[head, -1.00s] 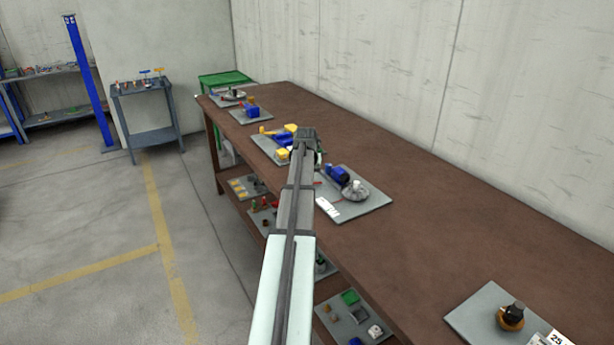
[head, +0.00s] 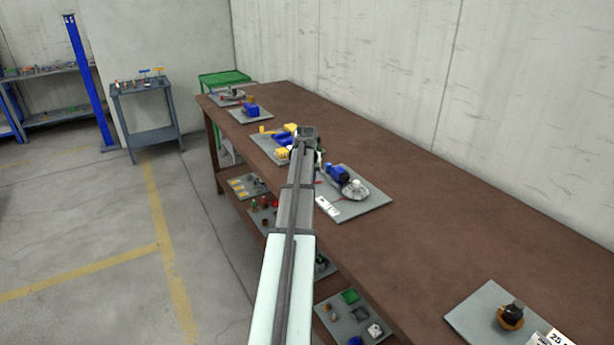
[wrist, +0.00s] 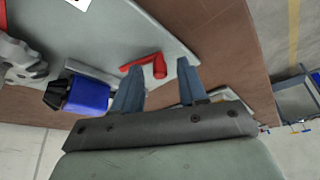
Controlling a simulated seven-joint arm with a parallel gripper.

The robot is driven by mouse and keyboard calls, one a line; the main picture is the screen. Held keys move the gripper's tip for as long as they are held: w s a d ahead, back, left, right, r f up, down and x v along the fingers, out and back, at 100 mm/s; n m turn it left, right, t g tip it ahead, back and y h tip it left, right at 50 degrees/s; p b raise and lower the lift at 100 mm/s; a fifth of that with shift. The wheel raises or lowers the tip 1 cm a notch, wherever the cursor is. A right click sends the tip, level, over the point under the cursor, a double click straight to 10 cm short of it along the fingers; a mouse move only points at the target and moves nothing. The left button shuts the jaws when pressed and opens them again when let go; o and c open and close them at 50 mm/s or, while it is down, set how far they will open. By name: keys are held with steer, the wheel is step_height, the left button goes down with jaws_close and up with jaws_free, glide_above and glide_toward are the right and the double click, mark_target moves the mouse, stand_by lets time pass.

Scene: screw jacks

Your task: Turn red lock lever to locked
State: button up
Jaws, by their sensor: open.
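The red lock lever (wrist: 146,63) lies on a grey plate (wrist: 205,40) in the wrist view. It has a round hub at its right end and a thin arm reaching left. My gripper (wrist: 159,66) is open, with its two blue-grey fingertips at either side of the hub. I cannot tell whether they touch it. A blue block (wrist: 88,94) with a black end and a grey metal part (wrist: 22,62) sit to the left. In the head view my arm covers the lever's area, and only a bit of red shows beside the blue block (head: 338,174).
The plate lies on a long brown bench (head: 440,200). Other plates with devices stand farther along it, including yellow and blue parts (head: 287,137). The bench is bare toward the wall.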

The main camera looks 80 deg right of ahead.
steer(key=v, duration=1.3)
steer(key=shift+a+r, duration=0.15)
steer(key=shift+r, duration=0.15)
